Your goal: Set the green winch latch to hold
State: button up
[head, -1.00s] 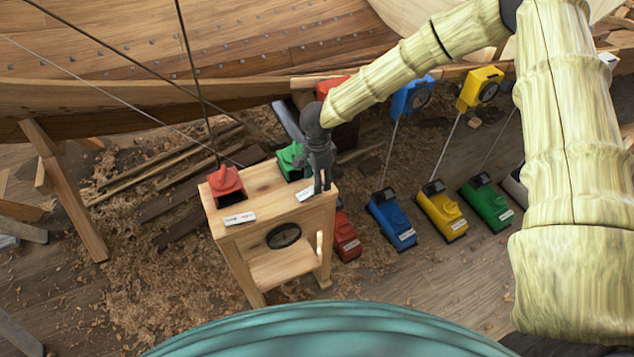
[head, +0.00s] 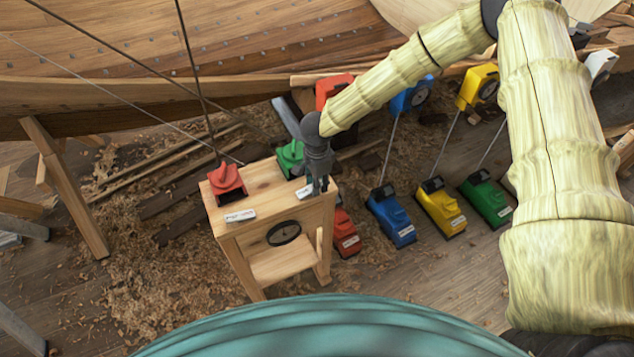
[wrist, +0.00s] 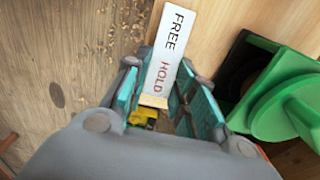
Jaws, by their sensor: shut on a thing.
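The green winch (head: 290,157) sits at the back right of the wooden stand; it also shows at the right of the wrist view (wrist: 285,95). Its white label (head: 304,191) lies beside it on the stand top and reads FREE and HOLD in the wrist view (wrist: 170,55). My gripper (head: 317,186) is low over the stand's right edge, next to the label. Its teal fingers (wrist: 160,103) straddle the label's HOLD end and are shut on a small pale piece (wrist: 153,101), which appears to be the latch. The fingers hide most of it.
A red winch (head: 227,182) with its own label (head: 240,216) stands at the stand's left. Red (head: 345,240), blue (head: 392,219), yellow (head: 441,208) and green (head: 487,203) floor units stand to the right. The wooden hull (head: 250,45) is behind. A rope rises from the red winch.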

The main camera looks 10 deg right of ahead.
jog(key=shift+y+p, duration=0.3)
jog(key=shift+d+f+y, duration=0.1)
jog(key=shift+d+y, duration=0.05)
jog(key=shift+y, duration=0.25)
jog(key=shift+p, duration=0.3)
jog(key=o, duration=1)
jog(key=shift+o, duration=0.2)
jog(key=shift+w, duration=0.1)
